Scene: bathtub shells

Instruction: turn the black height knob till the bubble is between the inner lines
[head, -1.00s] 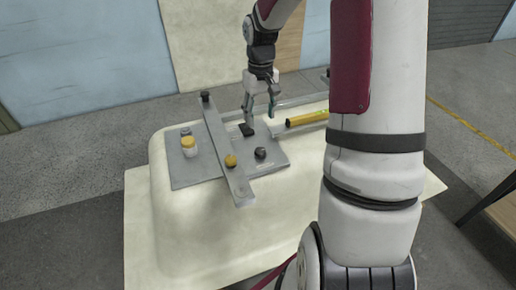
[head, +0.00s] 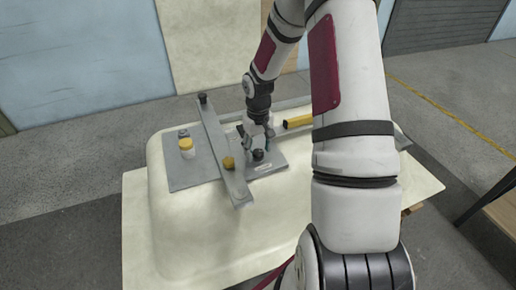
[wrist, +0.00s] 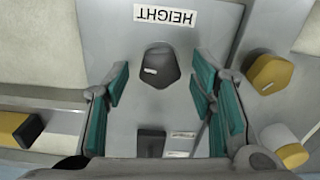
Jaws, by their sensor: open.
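The black height knob (wrist: 158,66) sits on the grey plate (wrist: 100,22), beside an upside-down HEIGHT label (wrist: 166,16) in the wrist view. My gripper (wrist: 160,82) is open, its teal-padded fingers on either side of the knob with gaps visible at both sides. In the head view my gripper (head: 252,149) is low over the plate, at the knob (head: 259,155). A yellow level (head: 298,122) lies behind to the right, partly hidden by my arm. The bubble and its lines cannot be made out.
A black block (wrist: 151,142) lies between my fingers' bases in the wrist view.

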